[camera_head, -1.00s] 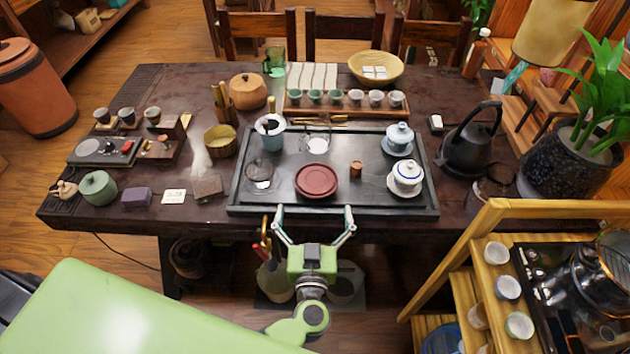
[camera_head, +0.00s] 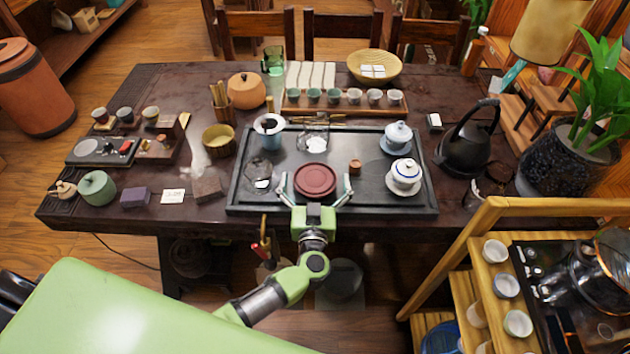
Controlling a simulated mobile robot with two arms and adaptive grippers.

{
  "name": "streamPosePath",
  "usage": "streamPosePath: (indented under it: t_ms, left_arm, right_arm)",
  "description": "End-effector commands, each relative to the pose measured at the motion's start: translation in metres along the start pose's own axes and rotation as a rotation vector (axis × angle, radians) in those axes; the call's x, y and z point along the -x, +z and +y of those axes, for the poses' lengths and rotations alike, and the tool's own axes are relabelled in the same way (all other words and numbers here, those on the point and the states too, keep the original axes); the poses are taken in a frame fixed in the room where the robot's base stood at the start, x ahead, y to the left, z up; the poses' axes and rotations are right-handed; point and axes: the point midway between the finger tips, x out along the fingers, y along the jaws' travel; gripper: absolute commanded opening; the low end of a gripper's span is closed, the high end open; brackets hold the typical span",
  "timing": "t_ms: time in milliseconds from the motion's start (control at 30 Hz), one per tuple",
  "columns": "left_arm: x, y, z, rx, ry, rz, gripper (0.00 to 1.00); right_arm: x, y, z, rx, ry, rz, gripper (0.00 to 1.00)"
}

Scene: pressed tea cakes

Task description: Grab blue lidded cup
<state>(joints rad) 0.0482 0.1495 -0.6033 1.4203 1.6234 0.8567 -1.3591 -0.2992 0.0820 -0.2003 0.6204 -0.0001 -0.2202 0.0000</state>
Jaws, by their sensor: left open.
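The blue lidded cup (camera_head: 397,138) stands upright on its saucer at the back right of the dark tea tray (camera_head: 334,203). A white lidded cup with blue bands (camera_head: 405,174) stands in front of it, nearer to me. My left gripper (camera_head: 315,186) is open, over the front edge of the tray. The blue lidded cup is well beyond the gripper, to the right. My right gripper is not in view.
A small brown cup (camera_head: 355,166) stands between the red disc and the lidded cups. A glass pitcher (camera_head: 316,138) and a light blue cup (camera_head: 269,128) stand behind. A black kettle (camera_head: 468,146) is right of the tray. A wooden shelf (camera_head: 490,225) rises at the front right.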

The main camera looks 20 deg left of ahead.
Motion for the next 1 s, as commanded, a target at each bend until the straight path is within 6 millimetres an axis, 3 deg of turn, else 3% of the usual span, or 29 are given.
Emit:
streamPosePath:
  t_ms: [33, 233, 667, 867, 1000]
  left_arm:
    - [0.0, 0.0, 0.0, 0.0, 0.0, 0.0, 0.99]
    - [0.0, 0.0, 0.0, 0.0, 0.0, 0.0, 0.47]
    - [0.0, -0.009, 0.001, 0.004, 0.0, 0.004, 0.46]
    - [0.005, -0.041, 0.0, 0.006, -0.002, 0.004, 0.46]
    - [0.035, -0.071, -0.005, 0.007, -0.001, 0.001, 0.46]
  right_arm:
    - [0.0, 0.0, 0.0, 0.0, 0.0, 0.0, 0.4]
    - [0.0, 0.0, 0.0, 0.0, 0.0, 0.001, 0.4]
    - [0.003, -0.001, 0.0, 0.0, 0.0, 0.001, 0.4]
    - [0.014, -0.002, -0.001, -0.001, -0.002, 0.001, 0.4]
    - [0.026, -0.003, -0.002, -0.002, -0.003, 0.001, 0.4]
